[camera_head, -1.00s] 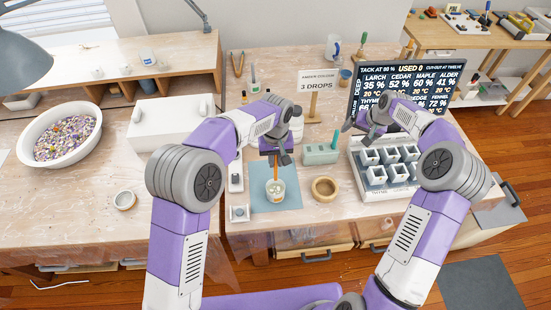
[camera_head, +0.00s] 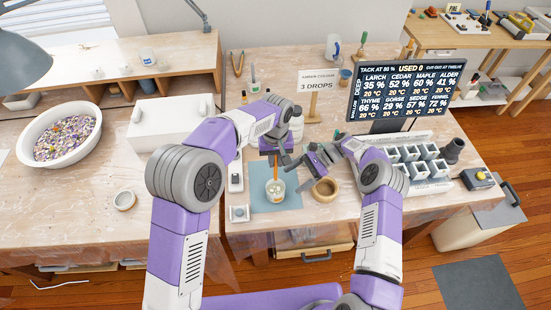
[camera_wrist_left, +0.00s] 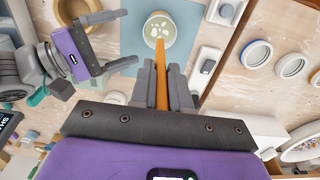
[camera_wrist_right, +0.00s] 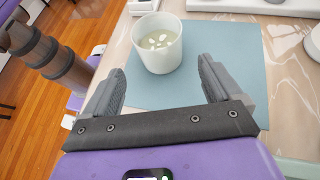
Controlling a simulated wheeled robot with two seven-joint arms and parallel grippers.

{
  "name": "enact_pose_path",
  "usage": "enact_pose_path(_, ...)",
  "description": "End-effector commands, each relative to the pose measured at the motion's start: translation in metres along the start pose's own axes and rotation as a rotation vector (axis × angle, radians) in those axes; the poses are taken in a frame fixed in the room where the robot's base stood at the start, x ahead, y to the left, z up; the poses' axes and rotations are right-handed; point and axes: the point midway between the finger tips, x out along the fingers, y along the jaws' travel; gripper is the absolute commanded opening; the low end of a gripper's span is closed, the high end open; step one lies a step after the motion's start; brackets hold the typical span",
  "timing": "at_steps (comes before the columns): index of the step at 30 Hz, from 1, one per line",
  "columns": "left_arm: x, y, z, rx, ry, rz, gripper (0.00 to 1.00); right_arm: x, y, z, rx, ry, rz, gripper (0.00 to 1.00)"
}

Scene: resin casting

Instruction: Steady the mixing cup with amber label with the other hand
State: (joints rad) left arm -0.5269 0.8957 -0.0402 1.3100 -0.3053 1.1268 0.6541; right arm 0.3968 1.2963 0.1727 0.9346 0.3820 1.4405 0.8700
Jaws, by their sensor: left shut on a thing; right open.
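The mixing cup (camera_head: 275,190) is a white cup with pale liquid and light flecks in it, standing on a blue-grey mat (camera_head: 262,204). My left gripper (camera_head: 274,156) is above the cup, shut on an orange-brown stick (camera_wrist_left: 161,75) whose lower end is in the cup. My right gripper (camera_head: 302,176) is open and empty, just to the right of the cup. In the right wrist view the cup (camera_wrist_right: 157,45) stands ahead of the open fingers (camera_wrist_right: 160,85), apart from them.
A wooden ring-shaped bowl (camera_head: 325,190) sits beside the mat, under my right arm. A tray of white moulds (camera_head: 415,160) is farther right. A sign (camera_head: 317,79) reads "3 DROPS". A dark display board (camera_head: 406,88) stands behind.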

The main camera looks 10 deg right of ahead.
Motion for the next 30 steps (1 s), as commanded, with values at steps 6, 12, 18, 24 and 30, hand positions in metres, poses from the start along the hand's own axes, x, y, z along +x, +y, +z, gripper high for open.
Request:
enact_pose_path(6,0.000,0.000,0.000,0.000,0.000,0.000,0.00,0.033,0.001,0.000,-0.001,-0.001,0.002,0.92)
enact_pose_path(12,0.000,0.000,0.000,0.000,0.000,0.000,0.00,0.061,0.000,0.000,-0.002,0.001,0.002,0.92)
enact_pose_path(18,0.000,0.000,0.000,0.000,0.000,0.000,0.00,0.078,0.000,0.000,-0.002,0.002,0.001,0.92)
enact_pose_path(24,0.000,0.000,0.000,0.000,0.000,0.000,0.00,0.083,0.000,-0.001,-0.003,0.003,0.000,0.92)
enact_pose_path(30,0.000,0.000,0.000,0.000,0.000,0.000,0.00,0.083,0.000,-0.001,-0.003,0.003,0.000,0.92)
